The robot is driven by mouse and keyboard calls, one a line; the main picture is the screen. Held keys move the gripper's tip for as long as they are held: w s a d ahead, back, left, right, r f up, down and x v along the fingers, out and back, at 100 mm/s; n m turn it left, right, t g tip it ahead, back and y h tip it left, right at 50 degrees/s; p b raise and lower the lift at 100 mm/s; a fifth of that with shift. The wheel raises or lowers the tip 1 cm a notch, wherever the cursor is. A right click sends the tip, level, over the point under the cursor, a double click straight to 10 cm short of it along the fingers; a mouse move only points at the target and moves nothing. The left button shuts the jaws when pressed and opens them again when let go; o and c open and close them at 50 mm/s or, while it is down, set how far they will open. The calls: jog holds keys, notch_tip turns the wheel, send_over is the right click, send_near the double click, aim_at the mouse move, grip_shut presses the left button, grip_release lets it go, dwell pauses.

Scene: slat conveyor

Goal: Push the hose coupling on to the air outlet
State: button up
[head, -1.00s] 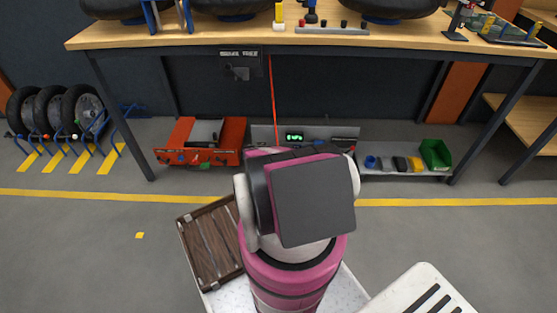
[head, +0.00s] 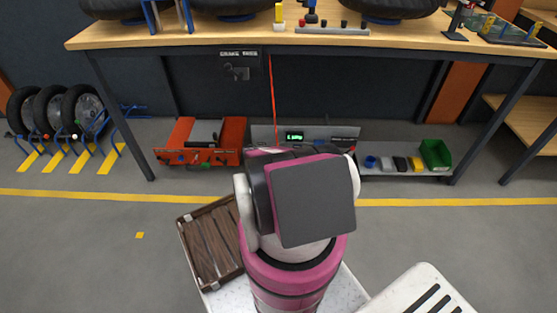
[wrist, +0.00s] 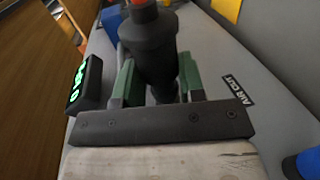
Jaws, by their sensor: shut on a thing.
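The hose coupling (wrist: 150,45) is a dark, stepped cylinder in the wrist view, with the orange-red hose end at its top. My gripper (wrist: 157,82) is shut on it, with a green-padded finger on each side. An "AIR OUT" label (wrist: 238,90) is on the grey panel just right of the fingers. The air outlet itself is hidden behind the coupling and gripper, so I cannot tell whether the two touch. In the head view the red hose (head: 272,90) hangs from the bench down behind my arm, which hides the gripper and coupling.
A box with a green readout (wrist: 82,85) stands close left of the fingers; the readout also shows in the head view (head: 294,137). A red unit (head: 200,142) stands to the left. A green bin (head: 435,154) and small parts lie right. The workbench (head: 240,42) overhangs above.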

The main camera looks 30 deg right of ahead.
jog(key=shift+w+d, duration=0.35)
jog(key=shift+w, duration=0.15)
jog(key=o, duration=1.1)
jog(key=shift+a, duration=0.1)
